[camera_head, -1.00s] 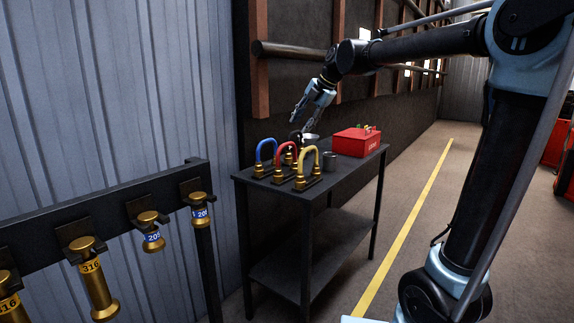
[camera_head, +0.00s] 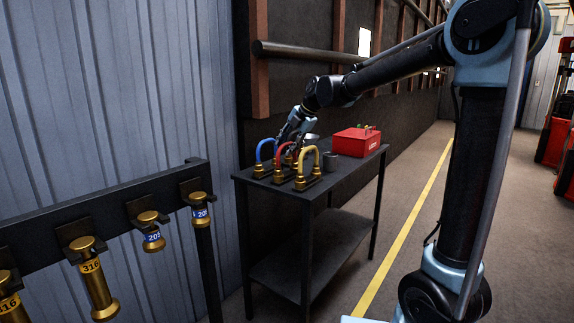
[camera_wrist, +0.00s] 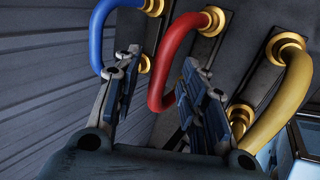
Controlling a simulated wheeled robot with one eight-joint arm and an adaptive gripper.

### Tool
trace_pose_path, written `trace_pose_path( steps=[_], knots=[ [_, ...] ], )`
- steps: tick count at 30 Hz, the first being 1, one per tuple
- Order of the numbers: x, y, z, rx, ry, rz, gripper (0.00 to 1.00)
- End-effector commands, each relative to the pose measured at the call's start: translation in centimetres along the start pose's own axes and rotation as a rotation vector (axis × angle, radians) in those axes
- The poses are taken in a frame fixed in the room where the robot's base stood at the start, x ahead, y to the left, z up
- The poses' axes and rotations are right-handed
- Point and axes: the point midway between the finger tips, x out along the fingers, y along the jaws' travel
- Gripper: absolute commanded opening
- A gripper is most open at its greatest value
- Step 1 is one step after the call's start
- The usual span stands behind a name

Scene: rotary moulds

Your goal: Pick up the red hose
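The red hose (camera_head: 279,150) is an arch between brass fittings on the dark table, between the blue hose (camera_head: 262,147) and the yellow hose (camera_head: 305,155). My gripper (camera_head: 294,138) is low over the hoses and partly covers the red one in the head view. In the wrist view the red hose (camera_wrist: 171,60) curves down between the two fingers of my gripper (camera_wrist: 155,85), nearer the right finger. The fingers are spread apart, with a gap to the left of the hose. The blue hose (camera_wrist: 98,30) lies just beyond the left finger. The yellow hose (camera_wrist: 290,95) is right of the right finger.
A rack (camera_head: 100,210) with brass fittings stands at the left. Open floor with a yellow line (camera_head: 420,205) lies to the right.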

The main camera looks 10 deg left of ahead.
Motion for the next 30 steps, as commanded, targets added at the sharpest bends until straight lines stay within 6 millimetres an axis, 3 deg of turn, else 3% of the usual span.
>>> trace_pose_path(
  steps=[3, 9, 14, 15, 30],
  knots=[
    [0.96, 0.01, 0.01, 0.000, 0.000, 0.000, 0.39],
    [1.01, -0.02, 0.01, 0.000, 0.000, 0.000, 0.39],
    [1.00, -0.02, 0.00, 0.000, 0.000, 0.000, 0.02],
    [1.00, -0.02, 0.01, 0.000, 0.000, 0.000, 0.00],
    [0.70, 0.21, -0.02, 0.001, 0.001, 0.001, 0.00]
  ],
)
